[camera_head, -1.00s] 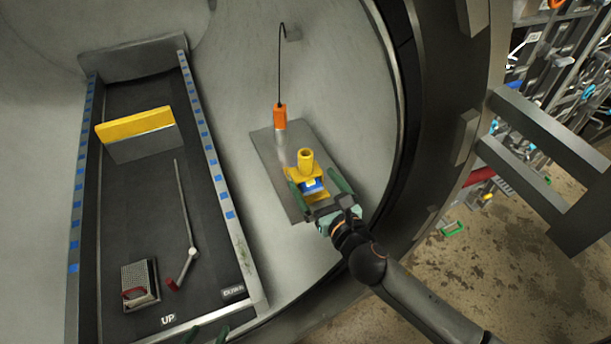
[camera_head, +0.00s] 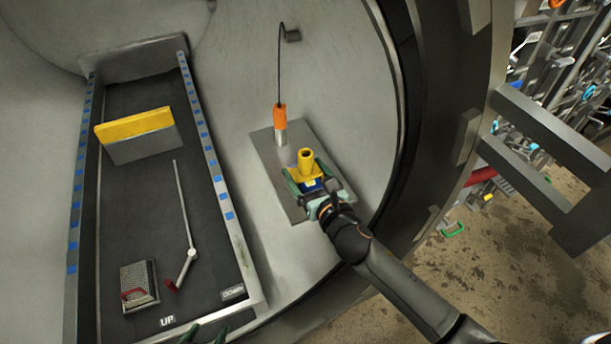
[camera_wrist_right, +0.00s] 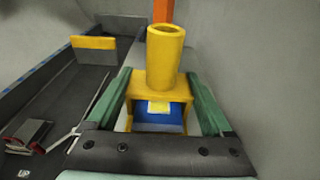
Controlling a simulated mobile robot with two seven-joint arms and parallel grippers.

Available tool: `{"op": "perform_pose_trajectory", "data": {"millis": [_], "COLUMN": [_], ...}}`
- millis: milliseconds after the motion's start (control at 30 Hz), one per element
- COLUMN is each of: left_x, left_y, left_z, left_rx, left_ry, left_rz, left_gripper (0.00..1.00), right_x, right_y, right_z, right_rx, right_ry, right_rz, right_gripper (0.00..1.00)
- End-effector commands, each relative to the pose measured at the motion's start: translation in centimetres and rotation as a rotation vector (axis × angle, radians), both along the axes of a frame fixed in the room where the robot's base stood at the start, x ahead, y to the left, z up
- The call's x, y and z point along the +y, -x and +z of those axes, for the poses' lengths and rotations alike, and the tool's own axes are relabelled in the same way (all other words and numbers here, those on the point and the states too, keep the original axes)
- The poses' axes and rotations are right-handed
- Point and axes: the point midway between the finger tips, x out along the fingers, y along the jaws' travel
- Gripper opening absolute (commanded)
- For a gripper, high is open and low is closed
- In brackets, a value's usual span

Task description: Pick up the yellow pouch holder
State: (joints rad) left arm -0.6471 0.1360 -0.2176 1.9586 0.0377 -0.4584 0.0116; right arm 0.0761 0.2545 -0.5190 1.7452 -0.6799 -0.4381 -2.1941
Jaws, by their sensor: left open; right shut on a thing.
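The yellow pouch holder (camera_head: 306,163) has an upright hollow tube on a boxy base with a blue part inside. It stands on a grey metal plate (camera_head: 262,150) inside the vessel. My right gripper (camera_head: 309,178) is shut on its base, one green finger on each side. The right wrist view shows the holder (camera_wrist_right: 164,60) upright between the fingers of the right gripper (camera_wrist_right: 160,104). Whether its bottom touches the plate is hidden. My left gripper (camera_head: 205,335) shows only its green fingertips at the bottom edge, apart and empty.
An orange-topped probe (camera_head: 280,117) on a cable stands just behind the holder. A dark tray (camera_head: 150,210) at left carries a yellow-topped panel (camera_head: 134,128), a thin lever (camera_head: 183,220) and a mesh box (camera_head: 139,283). The vessel's thick rim (camera_head: 440,110) curves at right.

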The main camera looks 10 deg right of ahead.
Motion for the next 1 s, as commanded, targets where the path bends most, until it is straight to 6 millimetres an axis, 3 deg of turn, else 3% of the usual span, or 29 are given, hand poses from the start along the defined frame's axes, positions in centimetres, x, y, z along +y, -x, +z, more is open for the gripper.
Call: {"op": "perform_pose_trajectory", "data": {"millis": [33,367,767,1000], "left_x": [0.0,0.0,0.1,0.9], "left_y": [0.0,0.3,0.4,0.8], "left_z": [0.0,-0.2,0.4,2.3], "left_rx": [0.000,0.006,0.006,0.001], "left_ry": [0.000,0.000,-0.001,-0.010], "left_rz": [0.000,0.000,0.000,0.014], "left_gripper": [0.70,0.70,0.70,0.70], "right_x": [0.0,0.0,0.0,0.0], "right_y": [0.0,0.0,0.0,0.0], "right_z": [0.0,0.0,0.6,2.9], "right_rx": [0.000,0.001,-0.002,-0.002], "right_ry": [0.000,0.000,0.000,0.001], "right_rz": [0.000,0.000,0.001,0.001], "right_gripper": [0.48,0.11,0.11,0.11]}}
